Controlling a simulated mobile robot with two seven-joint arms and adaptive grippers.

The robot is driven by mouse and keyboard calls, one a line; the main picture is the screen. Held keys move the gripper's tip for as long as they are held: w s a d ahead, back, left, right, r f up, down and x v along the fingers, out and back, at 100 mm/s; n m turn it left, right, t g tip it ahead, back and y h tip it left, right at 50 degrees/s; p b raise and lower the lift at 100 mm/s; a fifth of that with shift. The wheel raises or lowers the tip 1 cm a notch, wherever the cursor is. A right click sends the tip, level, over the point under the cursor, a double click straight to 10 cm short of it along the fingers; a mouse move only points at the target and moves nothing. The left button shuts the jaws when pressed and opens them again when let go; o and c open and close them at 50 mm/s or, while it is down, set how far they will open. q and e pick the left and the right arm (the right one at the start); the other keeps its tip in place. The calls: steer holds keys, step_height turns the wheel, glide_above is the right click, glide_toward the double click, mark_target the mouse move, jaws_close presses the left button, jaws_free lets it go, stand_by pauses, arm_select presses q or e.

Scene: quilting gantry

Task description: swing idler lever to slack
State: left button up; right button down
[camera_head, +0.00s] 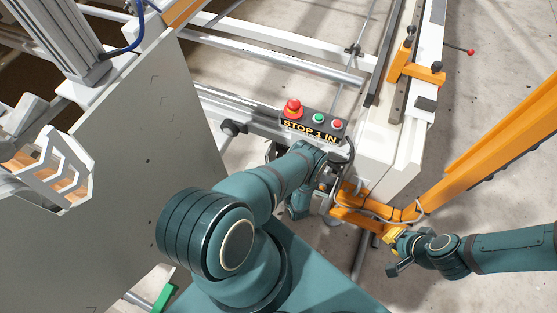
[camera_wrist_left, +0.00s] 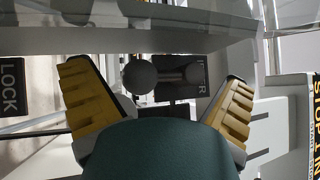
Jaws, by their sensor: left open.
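In the left wrist view, my left gripper (camera_wrist_left: 157,80) is open, with its two ribbed yellow fingers wide apart. A dark round knob (camera_wrist_left: 140,77) shows between the fingers, apart from both. It appears to be the end of the idler lever. A dark plate (camera_wrist_left: 190,78) with partly hidden lettering is just to its right. In the head view the left gripper is hidden behind my own arm, close to the stop-button box. My right gripper (camera_head: 393,252) is low at the right, below the orange bracket; its opening is unclear.
A button box (camera_head: 313,124) marked STOP 1 IN has a red mushroom button (camera_head: 293,107). A LOCK label (camera_wrist_left: 10,87) is at the wrist view's left. A large grey panel (camera_head: 120,150) stands left, an orange beam (camera_head: 490,145) right.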

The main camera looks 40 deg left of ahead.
arm_select(q)
steer(key=c, duration=1.2)
steer(key=shift+o, duration=0.2)
